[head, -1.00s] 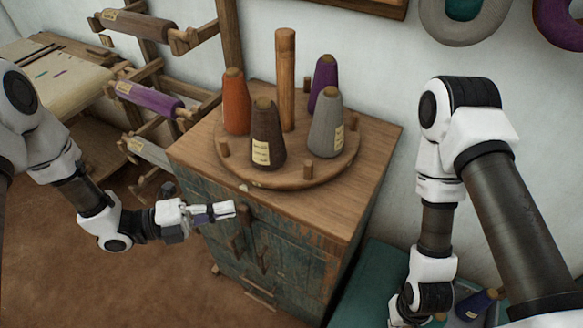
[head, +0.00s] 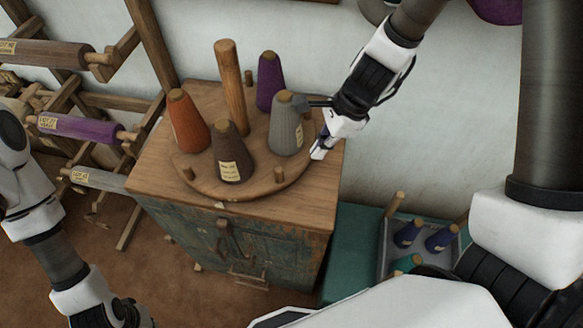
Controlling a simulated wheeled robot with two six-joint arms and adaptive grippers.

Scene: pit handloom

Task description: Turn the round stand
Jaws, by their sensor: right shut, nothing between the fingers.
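The round stand (head: 245,190) is a wooden disc on top of a cabinet, with a tall central post (head: 230,88) and short pegs. It carries an orange cone (head: 187,122), a brown cone (head: 230,152), a purple cone (head: 269,82) and a grey cone (head: 286,128). My right gripper (head: 317,152) is shut and empty at the right rim of the stand, just right of the grey cone. I cannot tell whether it touches the rim. My left arm is at the lower left, and its gripper is out of the frame.
The cabinet (head: 265,252) has a worn green front. A tray (head: 432,262) with blue and teal cones lies on a teal surface (head: 352,240) at the right. A rack with spools (head: 80,130) stands at the left. The wall is close behind the cabinet.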

